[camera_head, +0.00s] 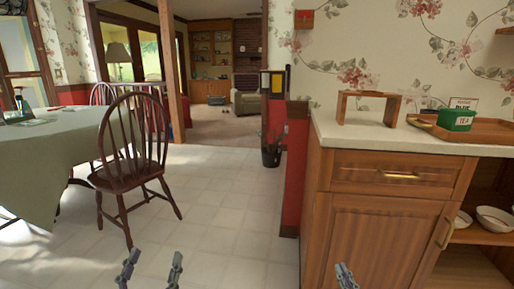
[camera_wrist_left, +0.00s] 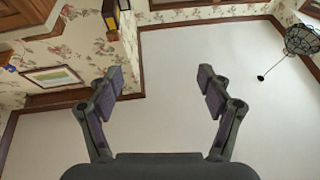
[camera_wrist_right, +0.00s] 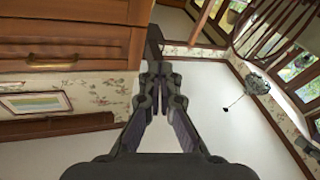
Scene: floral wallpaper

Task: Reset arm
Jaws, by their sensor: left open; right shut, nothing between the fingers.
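My left gripper (camera_head: 150,271) shows at the bottom edge of the head view, its two fingers apart over the pale tiled floor. In the left wrist view my left gripper (camera_wrist_left: 164,92) is open with nothing between its fingers. My right gripper (camera_head: 346,277) shows only as a fingertip at the bottom of the head view, in front of the wooden cabinet (camera_head: 375,235). In the right wrist view my right gripper (camera_wrist_right: 160,78) is shut, its fingertips together and empty. Most of both arms is out of the head view.
A dark wooden chair (camera_head: 138,150) and a cloth-covered table (camera_head: 65,150) stand at left. The cabinet's light counter (camera_head: 350,135) holds a small wooden stand (camera_head: 368,95), a wooden tray (camera_head: 427,124) and a green tea box (camera_head: 457,120). Bowls (camera_head: 495,218) sit on a lower shelf. The middle floor is clear.

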